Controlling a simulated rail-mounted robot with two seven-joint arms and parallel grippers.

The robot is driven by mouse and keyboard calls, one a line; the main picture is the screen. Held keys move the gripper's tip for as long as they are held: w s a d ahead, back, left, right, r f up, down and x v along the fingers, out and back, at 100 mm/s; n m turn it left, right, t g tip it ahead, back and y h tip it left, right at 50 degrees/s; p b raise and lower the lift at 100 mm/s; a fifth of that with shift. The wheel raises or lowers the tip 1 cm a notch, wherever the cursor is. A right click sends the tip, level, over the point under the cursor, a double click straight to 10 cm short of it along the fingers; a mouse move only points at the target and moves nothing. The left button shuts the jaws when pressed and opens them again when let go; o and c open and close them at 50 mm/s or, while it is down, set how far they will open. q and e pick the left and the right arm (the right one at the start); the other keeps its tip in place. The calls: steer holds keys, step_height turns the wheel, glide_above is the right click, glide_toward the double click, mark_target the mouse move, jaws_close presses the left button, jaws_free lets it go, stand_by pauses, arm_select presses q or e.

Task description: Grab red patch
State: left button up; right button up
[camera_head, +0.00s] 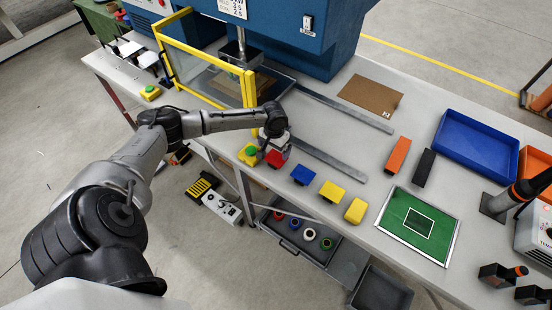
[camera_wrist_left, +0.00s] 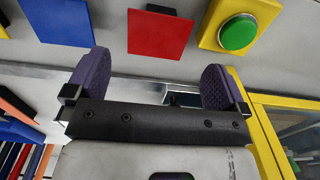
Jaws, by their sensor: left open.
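The red patch (camera_head: 276,159) lies on the table near its front edge, between a yellow box with a green button and a blue patch. In the left wrist view the red patch (camera_wrist_left: 160,33) is a flat red square at the top middle, beyond the fingers. My left gripper (camera_head: 272,140) is just behind and above it, partly overlapping it in the head view. In the left wrist view my left gripper (camera_wrist_left: 155,68) is open, with nothing between its two purple pads. The patch is apart from the pads in that view. My right gripper is not in view.
The green-button box (camera_head: 249,154) stands close on the left and the blue patch (camera_head: 303,175) close on the right. A yellow patch (camera_head: 331,191) lies further right. A yellow guard frame (camera_head: 250,90) rises behind the gripper. A metal rail (camera_head: 330,160) lies behind the patches.

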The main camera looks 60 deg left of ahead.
mark_target(275, 160)
arm_select(q)
steer(key=shift+w+f, duration=0.1)
steer(key=shift+f, duration=2.85)
steer(key=shift+f+p, duration=0.3)
steer(key=c, duration=0.7)
steer(key=shift+r, duration=0.15)
